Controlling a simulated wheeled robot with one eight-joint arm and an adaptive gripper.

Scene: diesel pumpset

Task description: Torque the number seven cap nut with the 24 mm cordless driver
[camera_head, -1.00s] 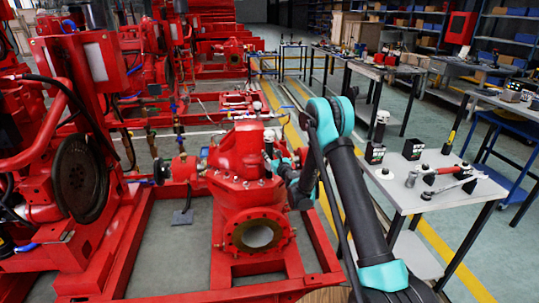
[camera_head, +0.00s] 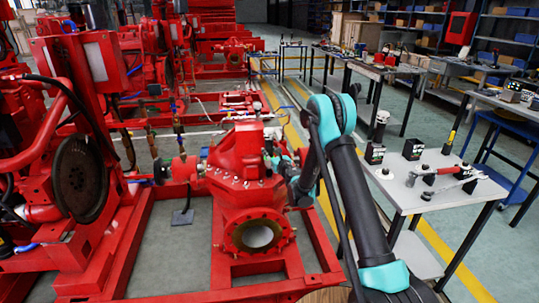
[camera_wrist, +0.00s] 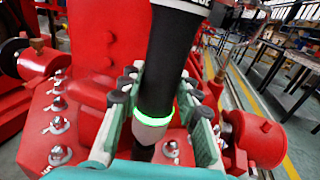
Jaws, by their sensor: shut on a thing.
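My gripper (camera_wrist: 160,88) is shut on the black cordless driver (camera_wrist: 176,45), its teal fingers on either side of the body. A green ring glows on the driver (camera_wrist: 154,117), with a pale band below it. The driver's lower end is partly hidden by my gripper. The red pump casing (camera_head: 238,160) lies under the driver, with silver cap nuts (camera_wrist: 58,126) in a row at left and another nut (camera_wrist: 171,149) close right of the driver. I cannot read nut numbers or tell whether the driver touches one. In the head view my arm mostly hides the gripper.
A grey bench (camera_head: 425,185) at right holds a wrench (camera_head: 462,185), black sockets and small boxed devices. A red frame (camera_head: 130,240) surrounds the pump. A red cylindrical part (camera_wrist: 262,138) stands right of my gripper. A yellow-lined aisle runs behind.

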